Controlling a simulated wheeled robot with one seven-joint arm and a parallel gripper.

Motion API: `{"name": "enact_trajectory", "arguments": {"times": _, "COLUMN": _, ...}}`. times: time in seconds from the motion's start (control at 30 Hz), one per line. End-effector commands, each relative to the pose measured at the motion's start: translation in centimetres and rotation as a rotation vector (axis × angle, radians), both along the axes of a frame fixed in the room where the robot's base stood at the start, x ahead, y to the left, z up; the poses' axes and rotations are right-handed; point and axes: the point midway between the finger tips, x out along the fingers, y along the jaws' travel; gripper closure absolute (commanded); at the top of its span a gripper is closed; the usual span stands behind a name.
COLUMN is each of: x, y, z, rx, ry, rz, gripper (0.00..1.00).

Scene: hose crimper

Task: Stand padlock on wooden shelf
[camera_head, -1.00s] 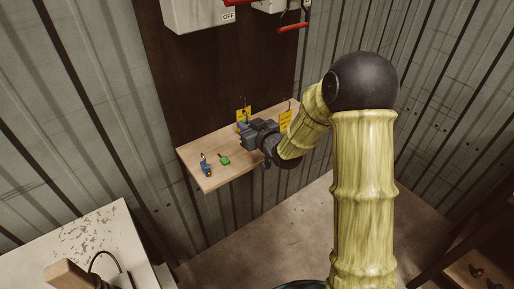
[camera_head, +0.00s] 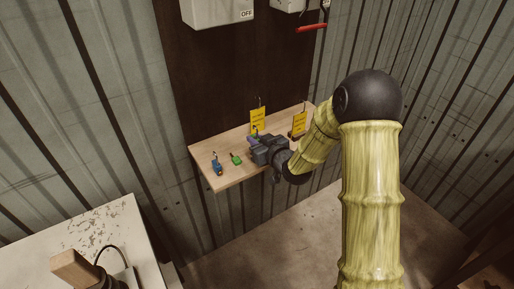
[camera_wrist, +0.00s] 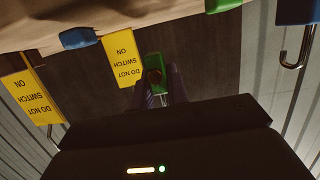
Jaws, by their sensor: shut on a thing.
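My gripper (camera_wrist: 160,88) is shut on a green padlock (camera_wrist: 153,64), whose body shows between the purple fingertips in the wrist view. In the head view my gripper (camera_head: 254,146) is at the wooden shelf (camera_head: 222,182), right of the loose padlocks, and hides most of what it holds. The wrist view is upside down, with the shelf (camera_wrist: 130,12) along the top. I cannot tell whether the held padlock touches the shelf.
A blue padlock (camera_head: 217,167) and another green padlock (camera_head: 236,159) are on the shelf's left part. Two yellow tags (camera_head: 258,119) (camera_head: 299,123) stand toward the back and right. Another blue body (camera_wrist: 79,38) shows near a tag. A white switch box (camera_head: 217,12) is above.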

Motion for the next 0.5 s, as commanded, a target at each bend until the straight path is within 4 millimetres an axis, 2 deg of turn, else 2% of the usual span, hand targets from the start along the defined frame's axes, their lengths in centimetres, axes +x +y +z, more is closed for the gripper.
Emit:
{"name": "enact_trajectory", "arguments": {"times": 0.27, "x": 0.0, "y": 0.1, "z": 0.0, "rx": 0.001, "ry": -0.002, "rz": 0.001, "gripper": 1.0}}
{"name": "enact_trajectory", "arguments": {"times": 0.37, "x": 0.0, "y": 0.0, "z": -0.8, "rx": 0.001, "ry": 0.001, "rz": 0.0, "gripper": 1.0}}
{"name": "enact_trajectory", "arguments": {"times": 0.5, "x": 0.0, "y": 0.0, "z": -2.8, "rx": 0.0, "ry": 0.003, "rz": 0.0, "gripper": 1.0}}
